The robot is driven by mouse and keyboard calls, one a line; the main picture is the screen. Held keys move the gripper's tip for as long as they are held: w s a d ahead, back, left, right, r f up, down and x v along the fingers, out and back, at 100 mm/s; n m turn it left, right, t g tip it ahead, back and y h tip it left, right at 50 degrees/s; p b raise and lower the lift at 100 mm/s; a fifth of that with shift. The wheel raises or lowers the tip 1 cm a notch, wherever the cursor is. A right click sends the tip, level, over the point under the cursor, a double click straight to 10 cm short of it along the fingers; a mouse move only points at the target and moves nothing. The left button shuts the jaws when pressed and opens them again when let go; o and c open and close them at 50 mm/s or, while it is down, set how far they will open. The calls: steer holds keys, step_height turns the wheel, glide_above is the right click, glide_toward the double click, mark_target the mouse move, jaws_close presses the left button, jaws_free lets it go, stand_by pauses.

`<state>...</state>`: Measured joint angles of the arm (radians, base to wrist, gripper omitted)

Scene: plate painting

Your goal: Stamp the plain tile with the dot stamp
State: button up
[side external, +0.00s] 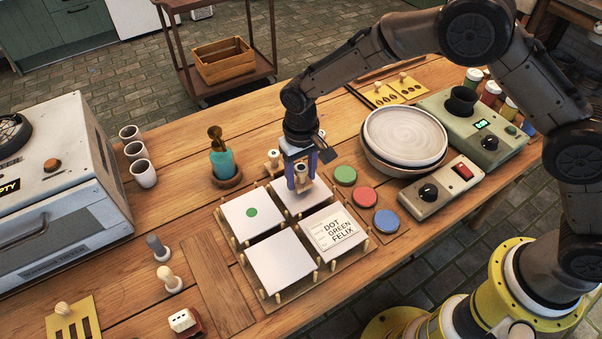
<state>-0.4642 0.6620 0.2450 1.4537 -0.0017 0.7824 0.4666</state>
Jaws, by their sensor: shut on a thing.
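My gripper (301,187), with blue fingers, points down over the back right tile (316,197) of a wooden pegged rack. It is shut on a small wooden-handled stamp (301,171). The stamp's face is hidden, so I cannot tell its shape or whether it touches the tile. The visible part of that tile is plain white. The front left tile (282,264) is plain white too. The back left tile (252,212) bears one green dot. A card (334,232) reading "DOT GREEN FELIX" lies at the front right.
Green (345,176), red (365,197) and blue (386,221) pads lie right of the rack. Stacked plates (405,137) stand behind them. A teal bottle (222,163) stands behind the rack. Two upright handled pieces (168,278) stand left, near a kiln-like box (50,190).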

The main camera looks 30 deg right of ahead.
steer(key=shift+f, duration=0.55)
stand_by(1.0)
steer(key=shift+r, duration=3.55)
